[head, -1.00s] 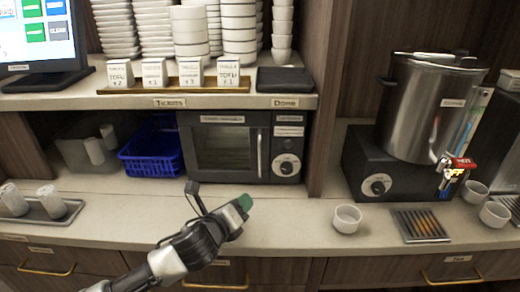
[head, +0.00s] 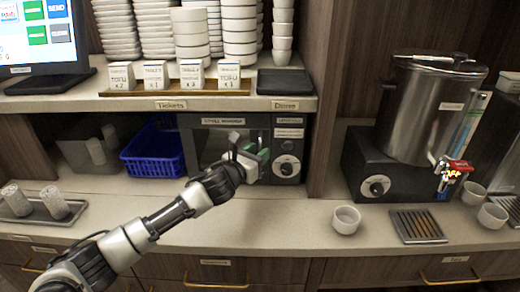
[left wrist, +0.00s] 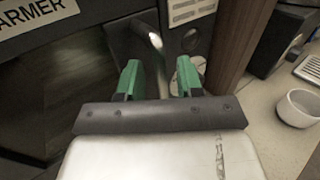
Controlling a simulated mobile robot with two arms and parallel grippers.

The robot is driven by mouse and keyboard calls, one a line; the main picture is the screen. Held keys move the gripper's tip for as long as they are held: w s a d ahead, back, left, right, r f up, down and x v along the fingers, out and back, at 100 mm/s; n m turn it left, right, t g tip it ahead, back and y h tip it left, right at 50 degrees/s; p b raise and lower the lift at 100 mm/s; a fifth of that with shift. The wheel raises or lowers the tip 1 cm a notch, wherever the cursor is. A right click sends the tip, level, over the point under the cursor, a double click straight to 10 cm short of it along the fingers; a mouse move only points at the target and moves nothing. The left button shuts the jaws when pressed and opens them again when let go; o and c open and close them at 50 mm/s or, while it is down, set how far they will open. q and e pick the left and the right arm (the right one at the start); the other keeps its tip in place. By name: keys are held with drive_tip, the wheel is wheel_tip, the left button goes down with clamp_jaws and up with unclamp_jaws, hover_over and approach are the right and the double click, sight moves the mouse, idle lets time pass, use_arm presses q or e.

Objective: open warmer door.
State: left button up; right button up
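The dark warmer (head: 190,134) stands under the shelf, its windowed door shut. It also fills the upper left of the left wrist view (left wrist: 75,50). My left gripper (head: 254,155) is in front of the door's right side and hides the handle in the head view. In the left wrist view, my left gripper (left wrist: 158,80) has its two green-tipped fingers spread apart. The door's upright metal handle (left wrist: 156,42) shows between and just beyond them. Whether a finger touches the handle I cannot tell. My right gripper is in neither view.
A blue basket (head: 152,155) stands left of the warmer. A wooden upright panel (head: 327,110) bounds it on the right. A white cup (head: 346,219) and a drip tray (head: 418,226) are further right. The counter (head: 270,225) before the warmer is mostly clear.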

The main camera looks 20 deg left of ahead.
use_arm(q)
drive_tip(key=shift+w+d, duration=0.2)
drive_tip(key=shift+w, duration=0.4)
clamp_jaws()
drive_tip(key=shift+s, duration=0.2)
